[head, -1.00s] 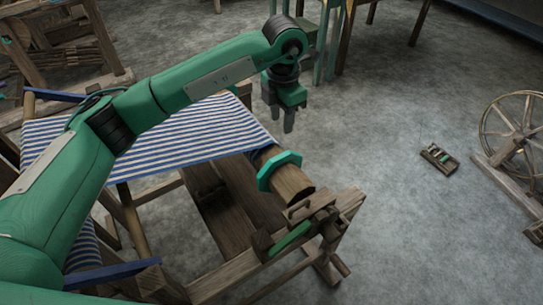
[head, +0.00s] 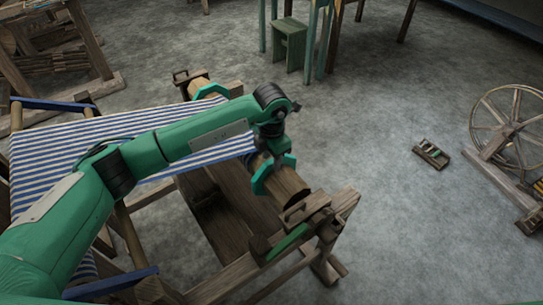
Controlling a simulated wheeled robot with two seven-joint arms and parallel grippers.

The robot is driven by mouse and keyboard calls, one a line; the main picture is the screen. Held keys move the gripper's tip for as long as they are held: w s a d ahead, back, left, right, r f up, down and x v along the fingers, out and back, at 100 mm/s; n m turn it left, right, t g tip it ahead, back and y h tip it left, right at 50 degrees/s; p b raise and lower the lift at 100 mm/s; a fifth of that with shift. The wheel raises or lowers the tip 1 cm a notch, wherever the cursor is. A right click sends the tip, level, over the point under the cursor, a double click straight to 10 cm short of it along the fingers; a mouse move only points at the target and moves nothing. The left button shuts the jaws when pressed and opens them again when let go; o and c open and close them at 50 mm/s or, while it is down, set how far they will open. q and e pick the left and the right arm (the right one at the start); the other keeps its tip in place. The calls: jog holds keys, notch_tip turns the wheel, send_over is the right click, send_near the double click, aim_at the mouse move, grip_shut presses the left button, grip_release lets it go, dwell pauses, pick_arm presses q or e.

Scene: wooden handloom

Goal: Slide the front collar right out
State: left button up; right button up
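A teal, many-sided collar (head: 260,181) sits around the round wooden beam (head: 287,188) at the near end of the loom, just past the edge of the striped cloth. A second teal collar (head: 209,91) is around the far end of the beam. My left gripper (head: 272,160) is directly over the near collar, pointing down, and overlaps its upper part in the head view. Its fingertips are mostly hidden against the collar, so I cannot tell whether they grip it or only touch it. My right gripper is not in view.
The beam's near end lies by a wooden end post (head: 316,212) with a green bar (head: 287,243). Blue-striped cloth (head: 60,150) covers the loom on the left. A spinning wheel (head: 512,125) and small wooden box (head: 431,154) stand right. Floor between is clear.

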aim_at(283, 180)
pick_arm(q)
jog(key=shift+f, duration=0.5)
